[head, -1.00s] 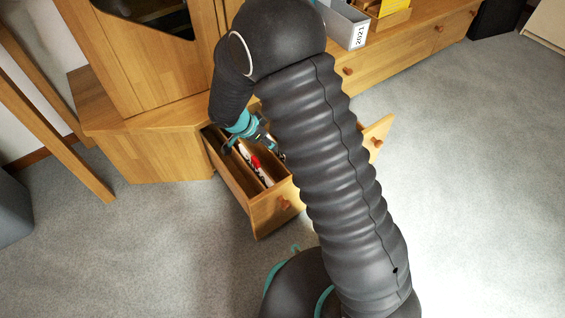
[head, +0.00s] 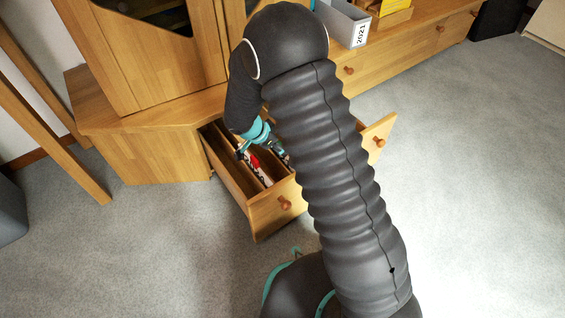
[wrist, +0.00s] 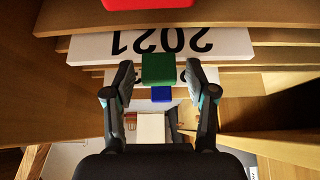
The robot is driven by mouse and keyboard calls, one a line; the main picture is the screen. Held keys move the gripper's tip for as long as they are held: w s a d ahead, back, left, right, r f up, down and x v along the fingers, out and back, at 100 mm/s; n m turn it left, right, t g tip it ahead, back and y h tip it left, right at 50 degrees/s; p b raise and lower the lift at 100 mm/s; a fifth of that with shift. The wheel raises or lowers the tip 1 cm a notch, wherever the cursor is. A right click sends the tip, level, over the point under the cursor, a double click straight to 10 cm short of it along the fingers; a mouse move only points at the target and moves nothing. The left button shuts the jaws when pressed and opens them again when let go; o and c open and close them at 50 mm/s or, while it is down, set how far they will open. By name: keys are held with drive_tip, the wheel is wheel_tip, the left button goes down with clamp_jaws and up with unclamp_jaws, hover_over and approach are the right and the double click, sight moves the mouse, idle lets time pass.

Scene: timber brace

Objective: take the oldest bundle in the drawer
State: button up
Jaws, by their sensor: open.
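The drawer (head: 268,216) is pulled open and holds upright bundles between wooden dividers. My gripper (head: 262,148) is over the drawer, partly hidden by my arm. In the wrist view my gripper (wrist: 160,82) is open, with a green tab (wrist: 158,68) between its fingers and gaps on both sides. A white card reading 2021 (wrist: 90,48) appears upside down beyond the fingertips. A second white card (wrist: 137,78) is nearer, its label mostly covered by the green tab. A blue tab (wrist: 161,94) shows below the green one. A red tab (wrist: 145,3) is at the top edge.
A grey box labelled 2021 (head: 342,22) stands on the low cabinet, beside a yellow item (head: 393,7) in a wooden tray. Another open wooden front (head: 379,138) sticks out right of my arm. The carpet (head: 150,260) in front is clear.

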clamp_jaws()
drive_tip(key=shift+s+r+p, duration=0.1)
drive_tip(key=shift+r+p, duration=0.35)
drive_tip(key=shift+r, duration=1.2)
wheel_tip(320, 180, up, 8)
drive_tip(key=p, duration=0.1)
drive_tip(key=shift+p, duration=0.35)
idle(0.7)
drive_tip(key=shift+f, duration=0.1)
idle(0.3)
